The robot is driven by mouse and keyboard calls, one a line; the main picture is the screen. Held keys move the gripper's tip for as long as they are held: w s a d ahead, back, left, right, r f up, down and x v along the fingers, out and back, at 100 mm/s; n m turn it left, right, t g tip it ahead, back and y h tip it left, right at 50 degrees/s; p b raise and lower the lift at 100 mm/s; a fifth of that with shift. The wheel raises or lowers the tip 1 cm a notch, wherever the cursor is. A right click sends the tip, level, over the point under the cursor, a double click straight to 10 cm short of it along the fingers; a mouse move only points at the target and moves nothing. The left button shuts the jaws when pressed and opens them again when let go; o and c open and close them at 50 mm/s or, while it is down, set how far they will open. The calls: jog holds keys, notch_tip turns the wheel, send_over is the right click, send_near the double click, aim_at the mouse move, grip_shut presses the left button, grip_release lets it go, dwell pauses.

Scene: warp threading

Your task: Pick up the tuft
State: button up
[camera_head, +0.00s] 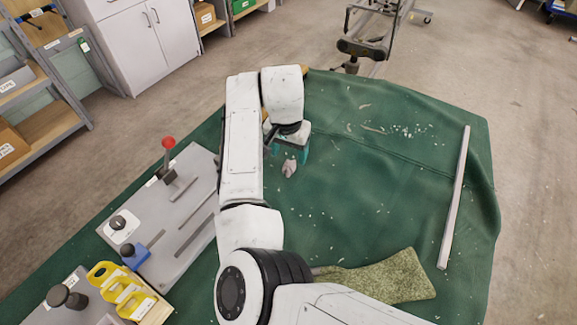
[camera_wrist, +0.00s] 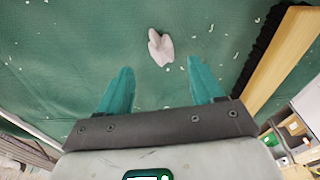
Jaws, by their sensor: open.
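The tuft (camera_wrist: 160,47) is a small, pale pinkish-white clump lying on the green cloth. In the head view the tuft (camera_head: 289,169) lies just below my gripper's fingers, near the middle of the cloth. My gripper (camera_wrist: 160,78) is open, with two teal fingers apart and nothing between them. In the wrist view the tuft is beyond the fingertips, roughly midway between them. In the head view my gripper (camera_head: 290,155) is partly hidden under my wrist. The gap between the fingers and the tuft is hard to judge.
The green cloth (camera_head: 350,200) covers the table, with pale scraps scattered on it. A long pale bar (camera_head: 455,200) lies at the right. A speckled green piece (camera_head: 390,279) lies at the front. A grey panel with a red-knobbed lever (camera_head: 169,143) and yellow pieces (camera_head: 118,290) are at the left.

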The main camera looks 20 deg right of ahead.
aim_at(289, 165)
jog(key=shift+w+d+f, duration=0.1)
jog(key=shift+w+f, duration=0.1)
jog(key=shift+f, duration=1.2)
jog(key=shift+w+d+f, duration=0.1)
jog(key=shift+w+f, duration=0.05)
jog(key=shift+f, duration=1.2)
grip_shut()
jog(key=shift+a, duration=0.1)
